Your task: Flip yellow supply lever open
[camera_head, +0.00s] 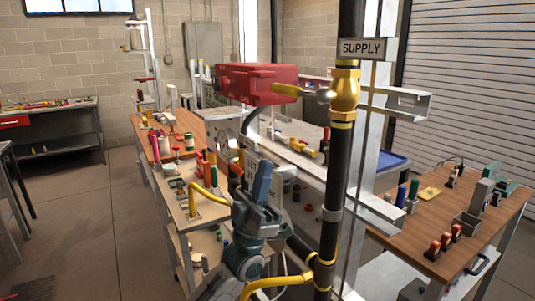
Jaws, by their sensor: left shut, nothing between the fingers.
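The yellow supply lever (289,90) sticks out to the left from a brass valve (344,92) on a black vertical pipe. It lies roughly level, across the pipe, with its left end in front of a red box. A sign reading SUPPLY (362,48) is fixed just above the valve. My left gripper (262,172) points upward below the lever, left of the pipe. It is shut and empty, and clearly apart from the lever. My right gripper is not in view.
The red box (255,82) sits behind the lever. A metal strut frame (368,140) stands beside the pipe. Workbenches with tools stand behind and at right (455,215). Yellow pipe pieces (275,283) are near my arm. Open floor (90,220) lies at left.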

